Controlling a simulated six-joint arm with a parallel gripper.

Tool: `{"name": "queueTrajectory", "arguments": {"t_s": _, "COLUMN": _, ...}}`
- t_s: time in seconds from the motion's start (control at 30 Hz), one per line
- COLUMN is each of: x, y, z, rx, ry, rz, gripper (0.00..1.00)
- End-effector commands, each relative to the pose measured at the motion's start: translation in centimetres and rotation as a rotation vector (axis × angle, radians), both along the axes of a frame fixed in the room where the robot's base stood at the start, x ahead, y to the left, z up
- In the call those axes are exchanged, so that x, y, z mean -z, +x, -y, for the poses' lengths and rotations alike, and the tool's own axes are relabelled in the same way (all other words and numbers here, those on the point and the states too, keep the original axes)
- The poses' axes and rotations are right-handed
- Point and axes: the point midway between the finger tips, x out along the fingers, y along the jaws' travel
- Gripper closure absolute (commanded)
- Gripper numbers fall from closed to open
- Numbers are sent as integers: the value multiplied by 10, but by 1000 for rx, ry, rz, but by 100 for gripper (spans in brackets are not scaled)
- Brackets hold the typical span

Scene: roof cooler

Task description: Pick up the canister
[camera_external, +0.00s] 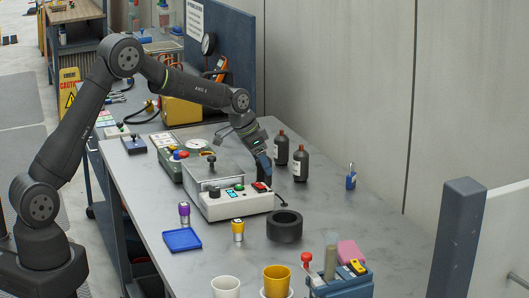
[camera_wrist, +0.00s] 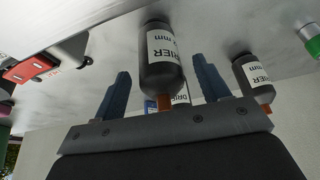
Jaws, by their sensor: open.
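Two dark drier canisters with white labels and brown caps stand on the bench, the farther one (camera_external: 281,150) and the nearer one (camera_external: 300,165). Another canister (camera_wrist: 254,80) shows outside the right finger. A further label, partly hidden, shows behind the first canister.
A white control box (camera_external: 236,205) with a red switch lies below my gripper. A black ring (camera_external: 285,227), a yellow-topped cylinder (camera_external: 238,230) and a blue tray (camera_external: 182,240) are nearer. A blue padlock (camera_external: 351,178) stands right; bare bench lies between it and the canisters.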

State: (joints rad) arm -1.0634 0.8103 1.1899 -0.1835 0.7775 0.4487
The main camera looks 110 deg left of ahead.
Motion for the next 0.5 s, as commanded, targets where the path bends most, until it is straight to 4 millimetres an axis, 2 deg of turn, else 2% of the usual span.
{"name": "queueTrajectory", "arguments": {"t_s": 0.1, "x": 16, "y": 5, "z": -4, "rx": 0, "ry": -1, "rz": 0, "gripper": 32}}
{"name": "queueTrajectory", "arguments": {"t_s": 0.33, "x": 18, "y": 6, "z": -6, "rx": 0, "ry": 0, "rz": 1, "gripper": 32}}
{"name": "queueTrajectory", "arguments": {"t_s": 0.37, "x": 18, "y": 6, "z": -6, "rx": 0, "ry": 0, "rz": 1, "gripper": 34}}
{"name": "queueTrajectory", "arguments": {"t_s": 0.5, "x": 18, "y": 6, "z": -5, "rx": -1, "ry": 0, "rz": 2, "gripper": 61}}
